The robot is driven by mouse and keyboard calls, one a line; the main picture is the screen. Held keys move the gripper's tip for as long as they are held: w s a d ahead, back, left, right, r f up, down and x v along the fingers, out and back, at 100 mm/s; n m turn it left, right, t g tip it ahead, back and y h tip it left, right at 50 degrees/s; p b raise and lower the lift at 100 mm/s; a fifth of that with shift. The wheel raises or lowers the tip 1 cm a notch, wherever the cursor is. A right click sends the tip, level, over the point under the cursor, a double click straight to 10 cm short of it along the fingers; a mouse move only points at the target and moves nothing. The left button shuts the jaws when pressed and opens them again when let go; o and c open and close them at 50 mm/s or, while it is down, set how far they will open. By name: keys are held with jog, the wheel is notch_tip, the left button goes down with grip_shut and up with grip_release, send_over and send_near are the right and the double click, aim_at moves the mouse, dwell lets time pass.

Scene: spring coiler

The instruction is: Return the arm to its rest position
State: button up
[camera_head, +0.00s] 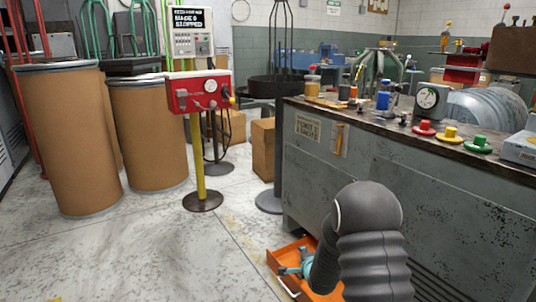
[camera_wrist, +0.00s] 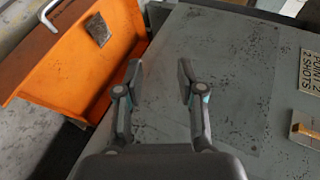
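My arm reaches down and forward from the lower right in the head view. My gripper (camera_wrist: 159,82) is open and empty in the wrist view, with a clear gap between its two fingers. The grey cabinet panel shows through that gap. In the head view, part of my gripper (camera_head: 293,270) shows low, at an open orange drawer (camera_head: 281,262); the arm hides the rest. In the wrist view, the orange drawer (camera_wrist: 85,62) is at the upper left, beside the left finger. I cannot tell whether the finger touches it.
The grey workbench (camera_head: 325,185) stands close to the arm on the right, with bottles, coloured knobs and a gauge on top. A red control box (camera_head: 198,92) on a yellow post and brown drums (camera_head: 72,140) stand left. Floor (camera_head: 150,250) is clear at front left.

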jog(key=s+d+r+n+g+h+p, duration=0.15)
jog(key=s+r+n, duration=0.25)
jog(key=s+r, duration=0.6)
jog(key=s+d+r+n+g+p, duration=0.15)
jog(key=s+r+n, duration=0.4)
jog(key=r, duration=0.85)
jog(key=s+r+n+g+p, duration=0.1)
jog(key=s+r+n+g, duration=0.1)
jog(key=s, duration=1.2)
jog(key=s+r+n+g+p, duration=0.1)
jog(key=s+r+n, duration=0.3)
jog(key=s, duration=1.1)
notch_tip(320, 180, up, 2)
jog(key=shift+d+r+g, duration=0.1)
jog(key=shift+d+g, duration=0.05)
jog(key=shift+g, duration=0.35)
